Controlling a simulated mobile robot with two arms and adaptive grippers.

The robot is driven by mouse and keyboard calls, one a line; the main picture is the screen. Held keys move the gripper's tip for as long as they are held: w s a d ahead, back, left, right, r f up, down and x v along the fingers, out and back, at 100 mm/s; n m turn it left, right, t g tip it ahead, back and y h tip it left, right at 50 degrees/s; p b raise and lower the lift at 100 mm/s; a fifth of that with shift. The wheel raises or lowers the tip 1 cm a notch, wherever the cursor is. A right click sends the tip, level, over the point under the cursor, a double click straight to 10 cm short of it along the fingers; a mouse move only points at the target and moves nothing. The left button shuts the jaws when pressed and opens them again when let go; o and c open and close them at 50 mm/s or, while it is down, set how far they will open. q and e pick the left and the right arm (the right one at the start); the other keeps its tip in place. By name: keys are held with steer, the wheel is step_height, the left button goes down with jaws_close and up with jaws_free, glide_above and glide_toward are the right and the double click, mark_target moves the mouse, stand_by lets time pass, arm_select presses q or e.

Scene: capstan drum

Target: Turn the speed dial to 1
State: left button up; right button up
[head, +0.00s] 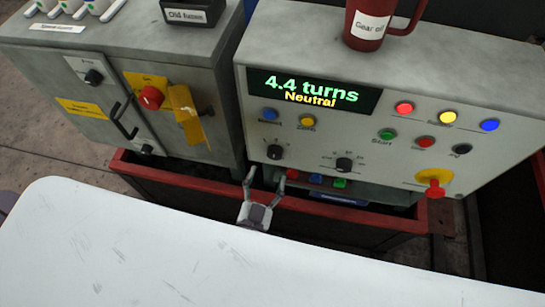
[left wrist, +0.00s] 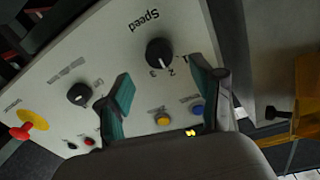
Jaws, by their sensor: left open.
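The speed dial (head: 275,152) is a black knob at the lower left of the grey control panel. In the left wrist view the dial (left wrist: 160,52) sits under the word "Speed", beside small numbers 1, 2 and 3. Its white pointer line appears to point near 2 or 3; I cannot tell exactly which. My left gripper (head: 265,180) is open and empty, just below the dial in the head view. In the left wrist view its two fingers (left wrist: 163,90) are spread apart, with the dial beyond the gap and not between them. My right gripper is not in view.
The panel display (head: 313,92) reads "4.4 turns Neutral". Another black knob (head: 344,164), several coloured buttons and a red emergency stop (head: 434,187) are nearby. A red mug (head: 370,25) stands on top. A grey cabinet (head: 190,60) stands left; a white surface (head: 130,240) is in front.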

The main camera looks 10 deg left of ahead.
mark_target(274, 156)
arm_select(q)
steer(key=w, duration=0.5)
steer(key=shift+w+d, duration=0.1)
steer(key=shift+w, duration=0.25)
steer(key=c, duration=1.2)
